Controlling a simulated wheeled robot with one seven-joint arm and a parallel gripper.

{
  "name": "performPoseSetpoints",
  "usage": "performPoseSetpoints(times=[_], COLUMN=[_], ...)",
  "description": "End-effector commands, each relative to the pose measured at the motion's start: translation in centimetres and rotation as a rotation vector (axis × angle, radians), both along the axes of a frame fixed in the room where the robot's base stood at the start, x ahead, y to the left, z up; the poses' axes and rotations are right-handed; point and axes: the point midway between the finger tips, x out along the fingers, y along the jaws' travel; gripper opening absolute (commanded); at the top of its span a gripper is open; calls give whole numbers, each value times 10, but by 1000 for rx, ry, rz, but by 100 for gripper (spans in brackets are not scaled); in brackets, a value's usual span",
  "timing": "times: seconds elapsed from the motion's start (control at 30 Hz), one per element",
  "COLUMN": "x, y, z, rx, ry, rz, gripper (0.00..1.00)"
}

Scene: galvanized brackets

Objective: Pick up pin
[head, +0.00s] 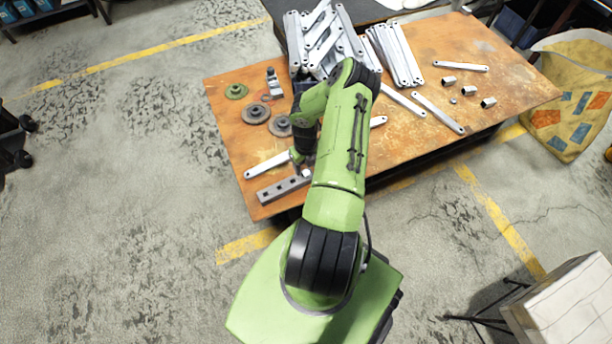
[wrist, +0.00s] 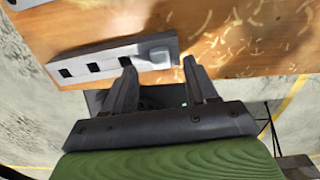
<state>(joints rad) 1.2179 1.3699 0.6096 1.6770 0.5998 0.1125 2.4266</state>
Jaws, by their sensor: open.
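A small pale grey piece, which looks like the pin (wrist: 158,52), sits at the right end of a grey bar with square holes (wrist: 85,66) in the wrist view. Whether it stands in a hole or rests on top, I cannot tell. In the head view, the pin (head: 306,173) shows as a light spot on the end of the bar (head: 280,190) near the table's front left edge. My gripper (wrist: 159,66) is open, and its two fingers appear on either side of the pin, with nothing held. Contact is not visible. My arm hides part of the gripper in the head view.
The rusty orange table (head: 510,75) also holds a flat bracket (head: 268,165) behind the bar, round discs (head: 256,113), a stack of galvanized brackets (head: 325,40) and small metal tubes (head: 488,103). The table's front edge is close to the bar.

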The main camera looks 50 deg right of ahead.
Motion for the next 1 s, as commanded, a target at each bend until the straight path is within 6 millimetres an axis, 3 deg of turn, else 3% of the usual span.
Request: performPoseSetpoints(times=[0.03, 0.13, 0.37, 0.73, 1.0], x=[-2, -1, -1, -1, -1], y=[0, 0, -1, -1, -1], z=[-17, -34, -34, -33, -30], rx=[3, 3, 0, 0, 0], ry=[1, 1, 0, 1, 0], rz=[-3, -1, 0, 0, 1], gripper=[57, 57, 56, 0, 0])
